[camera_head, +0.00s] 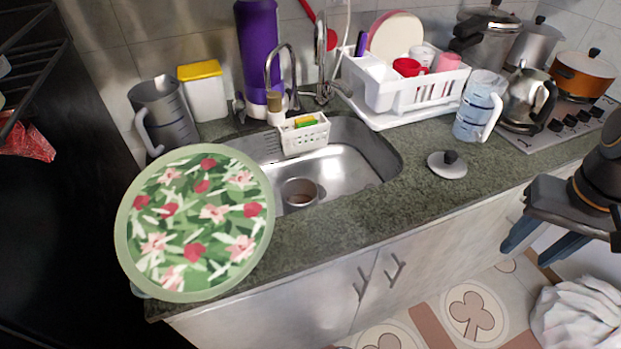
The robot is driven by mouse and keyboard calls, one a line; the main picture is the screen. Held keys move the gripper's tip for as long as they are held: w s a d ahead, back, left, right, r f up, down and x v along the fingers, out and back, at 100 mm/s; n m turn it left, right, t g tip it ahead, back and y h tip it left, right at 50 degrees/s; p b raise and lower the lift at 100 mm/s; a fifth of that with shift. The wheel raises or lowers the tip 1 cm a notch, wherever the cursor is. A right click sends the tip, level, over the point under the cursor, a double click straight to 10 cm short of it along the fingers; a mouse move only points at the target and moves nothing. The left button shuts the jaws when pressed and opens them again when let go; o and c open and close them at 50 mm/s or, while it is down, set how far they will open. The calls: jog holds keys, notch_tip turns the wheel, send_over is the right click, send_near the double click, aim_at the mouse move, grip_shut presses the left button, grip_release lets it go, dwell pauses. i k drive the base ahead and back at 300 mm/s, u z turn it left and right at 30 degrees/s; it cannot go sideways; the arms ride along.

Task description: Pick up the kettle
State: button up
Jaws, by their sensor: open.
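The kettle (524,98) is shiny metal with a black handle on its right side. It stands upright at the right of the counter, by the left edge of the stove. A clear measuring jug (478,108) stands just left of it, and a small metal lid with a black knob (447,166) lies on the counter in front. My gripper (531,254) is at the right edge of the view, open and empty. It is apart from the kettle, lower in the picture and in front of the counter.
A stove (560,125) holds an orange pot (580,77). Other metal pots (487,45) stand behind the kettle. A white dish rack (410,92) is left of the jug. A sink (345,165) and a large floral tray (197,222) are further left. The counter before the kettle is mostly clear.

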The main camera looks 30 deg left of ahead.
aim_at(530, 94)
jog(key=z, duration=2)
jog(key=i, duration=1.3)
jog(key=u, duration=2.2)
